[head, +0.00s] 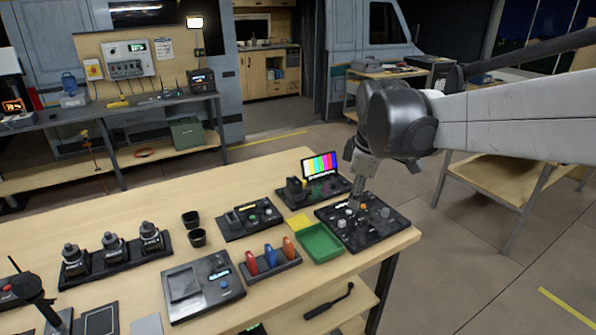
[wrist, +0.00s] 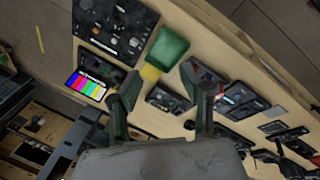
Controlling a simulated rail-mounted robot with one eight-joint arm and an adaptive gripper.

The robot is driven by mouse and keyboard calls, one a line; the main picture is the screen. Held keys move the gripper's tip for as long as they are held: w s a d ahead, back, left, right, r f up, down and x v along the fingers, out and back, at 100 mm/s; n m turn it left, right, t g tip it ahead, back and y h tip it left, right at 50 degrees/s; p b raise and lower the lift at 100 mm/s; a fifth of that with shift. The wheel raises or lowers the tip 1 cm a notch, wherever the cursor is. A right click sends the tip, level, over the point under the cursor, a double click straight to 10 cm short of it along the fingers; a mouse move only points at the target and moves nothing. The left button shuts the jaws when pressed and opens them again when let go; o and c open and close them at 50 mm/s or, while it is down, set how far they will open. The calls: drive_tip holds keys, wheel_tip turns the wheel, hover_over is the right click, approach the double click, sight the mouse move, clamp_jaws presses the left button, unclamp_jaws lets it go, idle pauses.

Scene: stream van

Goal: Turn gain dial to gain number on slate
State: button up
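A black control panel (head: 388,227) with several small knobs, one of them orange, lies at the table's right end. It also shows at the top left of the wrist view (wrist: 118,12). I cannot tell which knob is the gain dial. A small screen with colour bars (head: 320,166) stands behind the panel, also in the wrist view (wrist: 86,86); no gain number is readable on it, and I cannot tell whether it is the slate. My gripper (head: 356,200) hangs over the panel's back left part in the head view. In the wrist view its fingers (wrist: 160,75) are apart with nothing between them.
A green tray (head: 319,243) and a yellow pad (head: 298,222) lie left of the panel. Bare wood lies along the back left.

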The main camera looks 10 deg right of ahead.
drive_tip(key=w+d+f+n+g+p, duration=0.25)
drive_tip(key=w+d+n, duration=0.25)
drive_tip(key=w+d, duration=0.3)
drive_tip(key=n, duration=0.5)
approach(365, 218)
drive_tip(key=shift+g+y, duration=0.3)
drive_tip(key=shift+g, duration=0.15)
drive_tip(key=f, duration=0.6)
drive_tip(key=f+p, duration=0.1)
drive_tip(key=f, duration=0.2)
drive_tip(key=shift+w+d+f, duration=0.1)
drive_tip(key=shift+w+d, duration=0.15)
drive_tip(key=shift+w, duration=0.05)
clamp_jaws()
